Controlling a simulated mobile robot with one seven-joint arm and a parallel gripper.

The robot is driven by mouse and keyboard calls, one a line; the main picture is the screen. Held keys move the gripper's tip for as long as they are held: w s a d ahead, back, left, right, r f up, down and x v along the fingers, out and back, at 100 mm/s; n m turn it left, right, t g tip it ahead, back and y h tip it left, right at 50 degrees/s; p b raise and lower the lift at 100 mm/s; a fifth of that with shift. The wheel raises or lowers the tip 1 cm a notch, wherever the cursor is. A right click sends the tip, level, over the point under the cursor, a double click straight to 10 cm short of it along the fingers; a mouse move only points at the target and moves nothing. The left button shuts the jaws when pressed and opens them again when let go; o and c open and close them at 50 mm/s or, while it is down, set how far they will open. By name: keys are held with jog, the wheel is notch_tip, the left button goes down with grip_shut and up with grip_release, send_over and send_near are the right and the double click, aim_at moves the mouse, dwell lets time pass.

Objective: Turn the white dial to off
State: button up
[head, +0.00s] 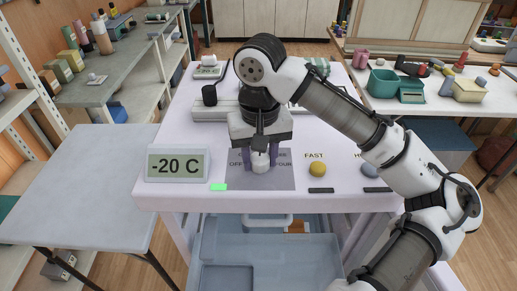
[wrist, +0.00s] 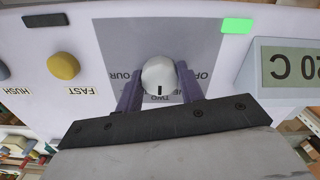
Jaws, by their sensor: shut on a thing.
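The white dial (head: 260,167) stands on a grey panel (head: 285,184) on the white table. It also shows in the wrist view (wrist: 159,72), where its dark mark points toward the word TWO. Other labels on the panel are partly hidden; in the head view OFF reads at the left and FOUR, partly hidden, at the right. My gripper (head: 261,160) points down over the dial, its purple fingers on either side of it. In the wrist view my gripper (wrist: 160,92) is shut on the dial.
A display (head: 178,164) reading -20 C stands left of the panel, with a lit green patch (head: 219,187) in front. A yellow knob (head: 317,169) labelled FAST and a grey-blue knob (head: 370,170) are to the right. A clear bin (head: 225,250) is below the table.

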jog(key=shift+n, duration=0.4)
jog(key=shift+r+n+p, duration=0.1)
jog(key=shift+n+p, duration=0.65)
jog(key=shift+n, duration=0.35)
jog(key=n+p, duration=0.1)
jog(key=n, duration=0.3)
jog(key=shift+n, duration=0.3)
jog(key=shift+f+n, duration=0.2)
jog(key=shift+n, duration=0.2)
jog(key=n+p, duration=0.1)
jog(key=n, duration=0.3)
jog(key=shift+s+p, duration=0.1)
jog(key=shift+p, duration=0.2)
jog(key=n, duration=0.4)
jog(key=shift+f, duration=0.1)
